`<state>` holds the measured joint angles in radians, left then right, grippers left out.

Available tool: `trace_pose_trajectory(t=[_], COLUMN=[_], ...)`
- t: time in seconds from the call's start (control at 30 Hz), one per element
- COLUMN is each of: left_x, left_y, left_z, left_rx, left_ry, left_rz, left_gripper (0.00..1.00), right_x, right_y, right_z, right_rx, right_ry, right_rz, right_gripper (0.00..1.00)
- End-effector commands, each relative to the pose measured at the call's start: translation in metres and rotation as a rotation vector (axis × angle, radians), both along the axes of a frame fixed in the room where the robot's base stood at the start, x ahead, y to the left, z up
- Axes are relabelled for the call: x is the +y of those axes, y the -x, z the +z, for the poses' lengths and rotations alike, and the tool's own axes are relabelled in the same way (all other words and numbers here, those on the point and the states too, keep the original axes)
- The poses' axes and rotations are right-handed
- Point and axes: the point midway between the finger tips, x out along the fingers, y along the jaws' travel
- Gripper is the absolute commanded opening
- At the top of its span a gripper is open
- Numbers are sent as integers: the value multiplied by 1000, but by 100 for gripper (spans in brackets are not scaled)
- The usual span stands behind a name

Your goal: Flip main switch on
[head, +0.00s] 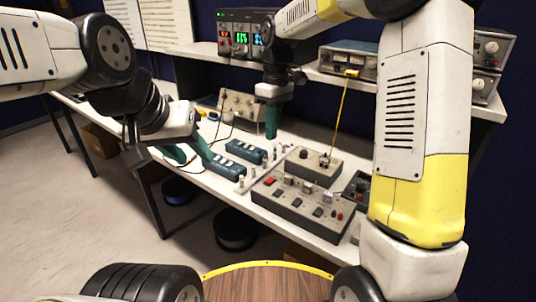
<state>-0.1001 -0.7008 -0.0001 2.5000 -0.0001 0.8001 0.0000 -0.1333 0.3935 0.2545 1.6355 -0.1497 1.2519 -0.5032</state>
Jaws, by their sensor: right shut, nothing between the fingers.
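A long grey control box (300,207) lies on the bench, with a red switch (271,181), several dark switches and small knobs on its top. I cannot tell which switch is the main switch, or its position. A second grey box (313,166) with a dark knob sits just behind it. My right gripper (271,136) points down, its teal fingers shut and empty, above the bench left of the second box. My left gripper (199,161) has its teal fingers apart and empty, at the bench's front edge, left of the control box.
Two blue strips (247,151) lie between my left gripper and the boxes. A beige instrument (240,104) with cables stands behind. A shelf (205,50) at the back carries a power supply (245,32) and meters. My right arm covers the right side.

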Motion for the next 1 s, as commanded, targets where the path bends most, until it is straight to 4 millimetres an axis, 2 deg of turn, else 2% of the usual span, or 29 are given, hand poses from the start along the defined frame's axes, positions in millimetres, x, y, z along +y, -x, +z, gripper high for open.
trace_pose_trajectory(t=[0.17,0.27,0.7,0.83,1.0], left_x=[0,0,0,0,0], left_y=[0,0,0,0,0], left_z=[0,0,0,0,0], left_rx=[0,1,1,1,1], left_ry=[0,0,0,0,0], left_rz=[0,0,0,0,0], left_gripper=[40,40,40,40,40], right_x=[0,1,7,8,10], right_y=[0,2,11,13,14], right_z=[-3,-13,-100,-121,-136], right_rx=[1,4,5,5,1], right_ry=[0,2,1,1,0], right_rz=[0,0,1,0,0], right_gripper=[0,0,0,0,0])
